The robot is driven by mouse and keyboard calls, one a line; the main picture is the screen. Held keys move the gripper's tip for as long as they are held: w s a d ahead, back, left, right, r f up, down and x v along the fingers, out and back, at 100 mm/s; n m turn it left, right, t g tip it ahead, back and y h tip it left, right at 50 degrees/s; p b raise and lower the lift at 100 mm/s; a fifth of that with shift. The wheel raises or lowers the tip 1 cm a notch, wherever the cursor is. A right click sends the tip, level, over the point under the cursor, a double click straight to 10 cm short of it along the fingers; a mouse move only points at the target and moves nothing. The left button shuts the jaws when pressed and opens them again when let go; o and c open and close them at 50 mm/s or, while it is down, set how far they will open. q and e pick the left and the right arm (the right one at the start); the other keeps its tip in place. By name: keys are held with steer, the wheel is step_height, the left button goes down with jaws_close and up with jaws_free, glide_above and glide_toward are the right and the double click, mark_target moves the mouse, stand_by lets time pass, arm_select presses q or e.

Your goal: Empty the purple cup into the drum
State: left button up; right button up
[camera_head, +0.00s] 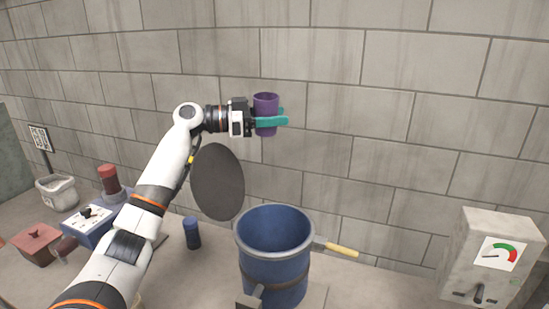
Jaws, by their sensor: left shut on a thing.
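The purple cup (265,103) is held upright, high in front of the block wall. My left gripper (270,122) is shut on it, with a teal finger across its lower half. The cup's inside is mostly out of sight, so I cannot tell what it holds. The blue drum (273,265) stands open on the table below the cup, with a dark band around it. The cup is well above the drum and apart from it. My right gripper is not in view.
A dark round disc (217,182) is left of the drum. A blue cylinder (192,233), blue switch box (87,226), red lidded box (37,243) and white bin (57,192) stand at left.

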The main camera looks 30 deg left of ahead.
mark_target(275, 112)
arm_select(q)
steer(key=m, duration=0.1)
steer(key=s+m, duration=0.1)
steer(key=shift+d+r+m+b, duration=0.3)
steer(key=shift+d+r+b, duration=0.1)
steer(key=shift+s+d+r+m, duration=0.4)
steer(key=shift+s+r+m, duration=0.05)
steer(key=shift+m, duration=0.55)
steer(key=m, duration=0.3)
steer(key=shift+s+d+b, duration=0.4)
steer(key=shift+m, duration=1.5)
steer(key=shift+r+m, duration=0.15)
steer(key=shift+m, duration=0.15)
steer(key=shift+f+m, duration=0.4)
steer(key=shift+m, duration=0.5)
